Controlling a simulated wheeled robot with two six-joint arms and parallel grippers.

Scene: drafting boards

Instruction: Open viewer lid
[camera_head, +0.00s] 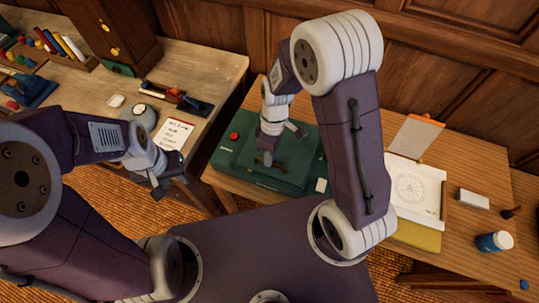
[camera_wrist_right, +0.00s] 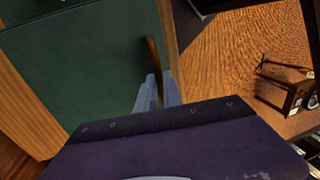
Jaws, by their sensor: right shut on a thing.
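The viewer is a dark green box (camera_head: 232,165) with a red button (camera_head: 234,135) at its left, on the wooden desk. Its green lid (camera_wrist_right: 85,60) fills the left of the right wrist view and looks closed. A curved brown handle (camera_wrist_right: 152,58) stands near the lid's edge. My right gripper (camera_wrist_right: 158,92) is shut on this handle. In the head view, my right gripper (camera_head: 266,155) reaches down over the box's front part, and the arm hides some of the box. My left gripper (camera_head: 166,178) appears open and empty, left of the viewer near the other desk.
A notepad (camera_head: 176,134) and a round dial (camera_head: 142,116) lie on the left desk. Right of the viewer are a paper with a circle drawing (camera_head: 412,187), a white block (camera_head: 472,199) and a blue jar (camera_head: 494,242). A panelled wall stands behind.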

